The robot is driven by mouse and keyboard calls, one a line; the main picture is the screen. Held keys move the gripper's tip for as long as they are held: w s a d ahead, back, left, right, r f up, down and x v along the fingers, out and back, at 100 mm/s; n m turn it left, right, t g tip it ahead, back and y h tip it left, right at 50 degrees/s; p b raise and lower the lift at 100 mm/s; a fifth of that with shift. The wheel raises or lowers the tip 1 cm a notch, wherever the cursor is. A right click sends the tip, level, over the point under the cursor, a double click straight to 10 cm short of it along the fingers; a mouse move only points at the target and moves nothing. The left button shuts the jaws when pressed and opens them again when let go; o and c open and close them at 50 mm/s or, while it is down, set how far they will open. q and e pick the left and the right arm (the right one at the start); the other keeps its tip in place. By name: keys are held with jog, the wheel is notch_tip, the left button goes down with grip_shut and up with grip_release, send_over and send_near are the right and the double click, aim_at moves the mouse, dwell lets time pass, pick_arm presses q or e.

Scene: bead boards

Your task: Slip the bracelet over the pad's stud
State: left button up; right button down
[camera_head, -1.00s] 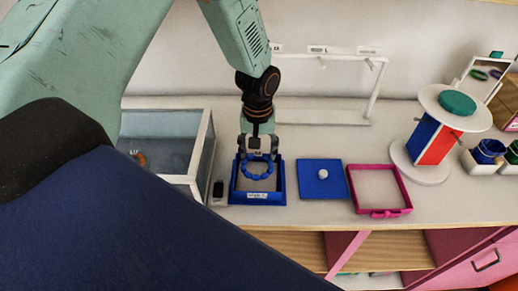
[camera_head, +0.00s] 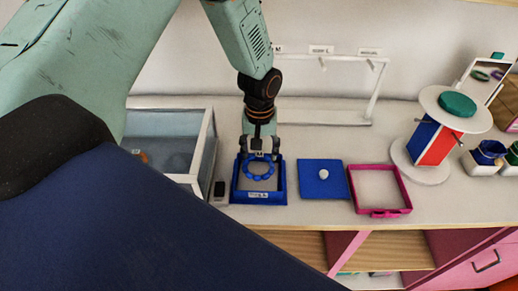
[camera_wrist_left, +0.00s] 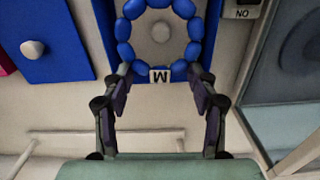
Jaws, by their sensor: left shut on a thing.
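A blue beaded bracelet (camera_head: 260,169) hangs in my left gripper (camera_head: 261,153) over the blue-framed tray (camera_head: 260,199). My right gripper is in neither view.
A pink frame (camera_head: 405,190) lies right of the pad. A glass-walled box (camera_head: 207,150) stands left of the tray, with a small dark device (camera_head: 219,188) between. A white rack (camera_head: 377,95) stands behind. A round two-tier stand (camera_head: 420,172) is farther right.

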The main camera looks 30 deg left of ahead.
pick_arm(q)
jog(key=shift+a, duration=0.1)
jog(key=o, duration=1)
jog(key=shift+o, duration=0.8)
jog(key=o, duration=0.3)
